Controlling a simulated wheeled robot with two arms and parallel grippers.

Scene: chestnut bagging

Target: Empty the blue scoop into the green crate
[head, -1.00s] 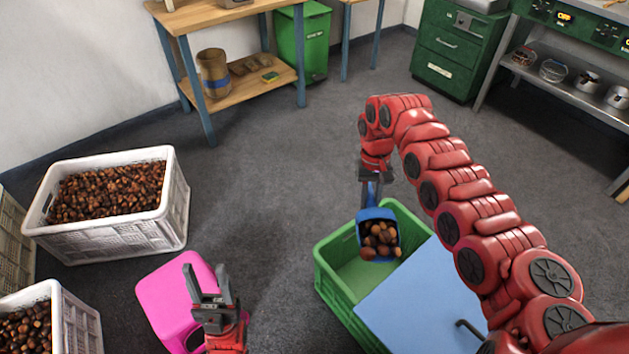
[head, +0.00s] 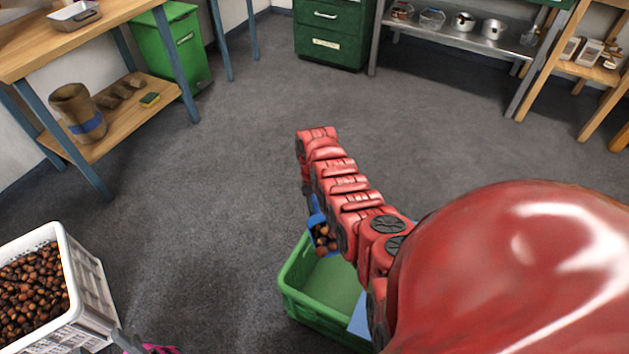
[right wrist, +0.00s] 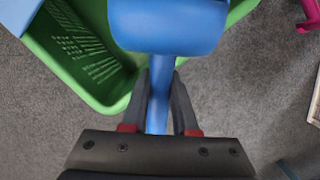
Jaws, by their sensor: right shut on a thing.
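The blue scoop (head: 313,222) holds several brown chestnuts (head: 323,240) and hangs above the back part of the green crate (head: 298,296). My right gripper (right wrist: 158,82) is shut on the scoop's handle. In the head view my arm hides most of that gripper and part of the scoop. The right wrist view shows the blue scoop (right wrist: 168,28) from behind, without its contents, over the green crate (right wrist: 72,45). The bare green crate floor shows in the head view. Only a grey tip of my left gripper (head: 127,343) shows at the bottom edge.
A light-blue panel (head: 360,318) covers part of the crate, mostly behind my arm. A white crate of chestnuts (head: 92,290) stands at the lower left. A wooden workbench (head: 70,30) and a green bin (head: 170,45) are at the back left. The middle floor is clear.

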